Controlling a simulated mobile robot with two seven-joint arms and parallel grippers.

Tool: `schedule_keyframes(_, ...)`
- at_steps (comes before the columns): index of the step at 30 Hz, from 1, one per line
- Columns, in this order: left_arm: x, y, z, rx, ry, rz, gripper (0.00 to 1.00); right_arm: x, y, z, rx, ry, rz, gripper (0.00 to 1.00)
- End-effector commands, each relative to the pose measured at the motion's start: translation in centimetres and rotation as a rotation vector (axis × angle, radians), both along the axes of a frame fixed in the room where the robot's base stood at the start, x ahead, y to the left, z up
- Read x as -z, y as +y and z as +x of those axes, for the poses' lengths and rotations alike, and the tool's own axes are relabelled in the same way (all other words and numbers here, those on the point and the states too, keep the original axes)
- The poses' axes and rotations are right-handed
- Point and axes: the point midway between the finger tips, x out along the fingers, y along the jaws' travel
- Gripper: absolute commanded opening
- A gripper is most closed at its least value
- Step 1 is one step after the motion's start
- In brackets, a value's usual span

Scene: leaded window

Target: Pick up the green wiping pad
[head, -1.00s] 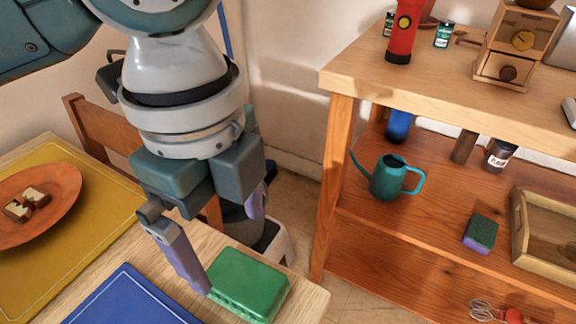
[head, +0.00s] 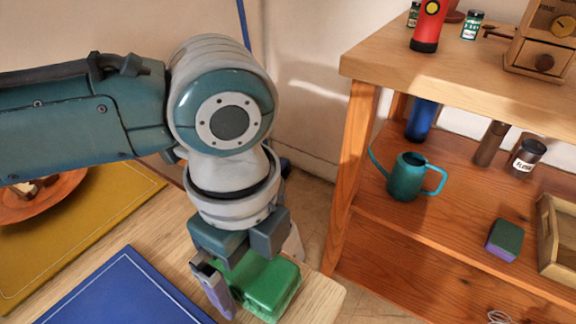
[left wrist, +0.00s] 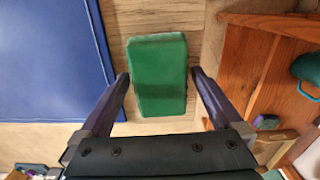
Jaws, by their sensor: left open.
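The green wiping pad (head: 268,287) is a green block lying flat on the wooden table, near its right corner. My left gripper (head: 245,284) is over the pad, pointing down and open. In the left wrist view the pad (left wrist: 158,75) lies between the two purple fingers, with a small gap on each side. The gripper and its near finger hide part of the pad in the head view, and the far finger is hidden there. My right gripper is not in view.
A blue mat (head: 122,290) lies left of the pad, and a yellow mat (head: 95,235) with an orange plate (head: 55,205) beyond it. The wooden shelf unit (head: 365,160) stands to the right, holding a teal watering can (head: 405,180) and a green-and-purple sponge (head: 505,240).

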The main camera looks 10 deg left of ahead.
Motion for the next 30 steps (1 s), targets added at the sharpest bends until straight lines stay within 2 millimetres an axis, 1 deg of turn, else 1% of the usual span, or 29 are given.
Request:
schedule_keyframes(2, -0.05, -0.01, -0.01, 0.000, 0.000, 0.000, 1.00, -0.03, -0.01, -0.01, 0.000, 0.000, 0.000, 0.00)
schedule_keyframes(22, -0.08, 0.02, 0.01, -0.001, 0.000, 0.000, 0.26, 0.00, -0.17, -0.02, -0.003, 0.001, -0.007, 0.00)
schedule_keyframes(30, -0.24, 0.02, 0.02, -0.001, 0.000, 0.000, 0.25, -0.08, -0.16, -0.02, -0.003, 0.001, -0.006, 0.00)
